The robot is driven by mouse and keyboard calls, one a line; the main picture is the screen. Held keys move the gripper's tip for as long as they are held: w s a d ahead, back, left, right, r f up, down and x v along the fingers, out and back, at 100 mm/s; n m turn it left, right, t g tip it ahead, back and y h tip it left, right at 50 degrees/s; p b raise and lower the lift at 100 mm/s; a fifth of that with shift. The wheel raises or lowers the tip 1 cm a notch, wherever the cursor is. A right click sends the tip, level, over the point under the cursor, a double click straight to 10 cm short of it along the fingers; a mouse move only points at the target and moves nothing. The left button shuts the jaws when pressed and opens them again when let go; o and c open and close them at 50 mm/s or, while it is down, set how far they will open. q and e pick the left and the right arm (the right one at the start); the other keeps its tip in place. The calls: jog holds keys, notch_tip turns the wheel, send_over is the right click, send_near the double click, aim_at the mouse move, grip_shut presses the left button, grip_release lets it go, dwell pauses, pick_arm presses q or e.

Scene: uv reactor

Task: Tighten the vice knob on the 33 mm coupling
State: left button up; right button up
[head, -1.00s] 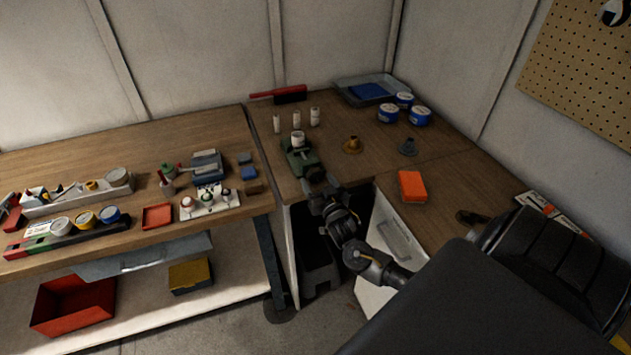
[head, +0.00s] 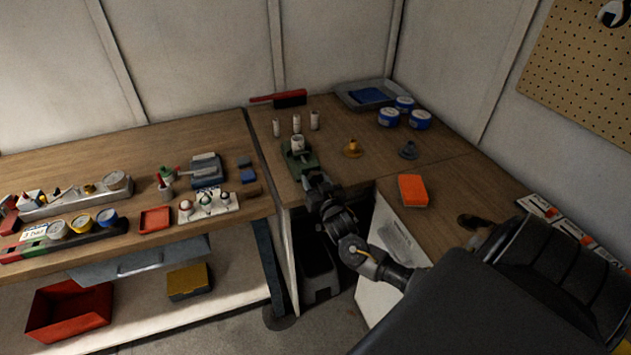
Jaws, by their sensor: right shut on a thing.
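The green vice (head: 291,160) stands near the front edge of the far bench. A short white coupling (head: 297,144) sits upright in its jaws. My right gripper (head: 315,179) is at the vice's front end, where the knob sits, and is shut on it. The fingers hide the knob, so I cannot see how far it is turned. My left gripper is not in view.
Several slim white cylinders (head: 315,121) stand behind the vice. A brass flanged piece (head: 352,149), a grey one (head: 408,150) and an orange block (head: 412,190) lie to the right. Blue-labelled tubs (head: 420,120) stand farther back. The left bench (head: 90,165) is crowded.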

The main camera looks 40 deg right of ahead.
jog(key=shift+m, duration=1.1)
jog(key=o, duration=1)
jog(key=shift+s+a+f, duration=0.1)
jog(key=shift+s+a, duration=0.05)
jog(key=shift+s, duration=0.15)
jog(key=b+v, duration=0.2)
jog(key=v, duration=0.8)
jog(key=shift+a, duration=0.1)
